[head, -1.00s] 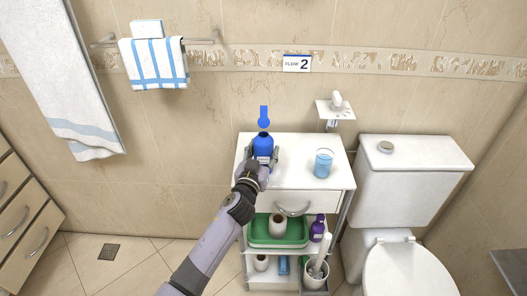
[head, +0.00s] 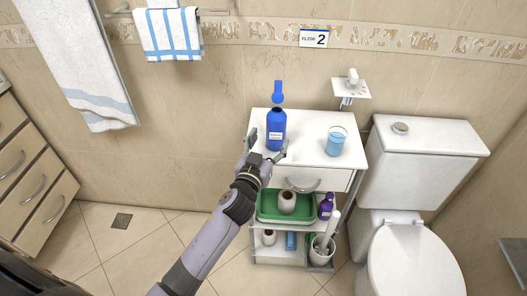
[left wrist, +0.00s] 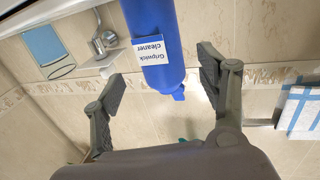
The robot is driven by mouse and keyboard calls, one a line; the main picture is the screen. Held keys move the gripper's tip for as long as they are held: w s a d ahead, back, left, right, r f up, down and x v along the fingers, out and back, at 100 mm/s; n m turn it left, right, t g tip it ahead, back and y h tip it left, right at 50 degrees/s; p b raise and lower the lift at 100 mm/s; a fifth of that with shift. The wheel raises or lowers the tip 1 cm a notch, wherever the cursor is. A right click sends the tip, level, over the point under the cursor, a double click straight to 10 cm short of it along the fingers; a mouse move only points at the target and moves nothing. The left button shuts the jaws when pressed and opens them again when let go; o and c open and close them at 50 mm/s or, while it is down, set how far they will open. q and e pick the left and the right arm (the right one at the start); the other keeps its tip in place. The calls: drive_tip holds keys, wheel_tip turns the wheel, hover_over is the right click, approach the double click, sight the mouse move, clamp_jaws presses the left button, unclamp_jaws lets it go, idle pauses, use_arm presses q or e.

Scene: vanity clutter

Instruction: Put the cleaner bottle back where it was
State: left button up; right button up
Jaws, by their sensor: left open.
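The blue cleaner bottle (head: 276,132) stands upright on the white top of the small cart (head: 305,150), towards its left side. In the left wrist view the bottle (left wrist: 165,45), labelled "Gripwick cleaner", appears upside down beyond the fingers. My left gripper (head: 267,149) is open at the cart's front left edge, just in front of the bottle. In the left wrist view its fingers (left wrist: 157,84) are spread wide, with nothing held between them. My right gripper is not in view.
A glass of blue liquid (head: 336,141) stands right of the bottle. Below are a drawer, a green tray (head: 268,212) with a paper roll, a purple bottle (head: 326,206) and a toilet brush (head: 325,240). The toilet (head: 415,240) is at right; a striped towel (head: 170,35) hangs at left.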

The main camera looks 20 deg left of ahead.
use_arm(q)
drive_tip(key=shift+s, duration=2.3)
wheel_tip(320, 180, down, 17)
drive_tip(key=s+m+g, duration=0.1)
drive_tip(key=s+g, duration=0.1)
drive_tip(key=g, duration=0.2)
drive_tip(key=s+f+m+g, duration=0.1)
drive_tip(key=s+f+g, duration=0.2)
drive_tip(key=s+f, duration=0.6)
drive_tip(key=s+f+g, duration=0.2)
drive_tip(key=s+f, duration=0.2)
drive_tip(key=f, duration=0.9)
drive_tip(key=s+a+f+g, duration=0.1)
drive_tip(key=s+f, duration=0.4)
drive_tip(key=s, duration=0.6)
drive_tip(key=s+a+f+g, duration=0.1)
drive_tip(key=s+f+g, duration=0.3)
drive_tip(key=s, duration=0.7)
drive_tip(key=s+a+f+g, duration=0.1)
drive_tip(key=s+f+g, duration=0.2)
drive_tip(key=s+f, duration=0.5)
drive_tip(key=s, duration=0.3)
drive_tip(key=shift+s+a+f+m, duration=0.2)
drive_tip(key=shift+s+a+m, duration=0.1)
drive_tip(key=shift+a, duration=0.05)
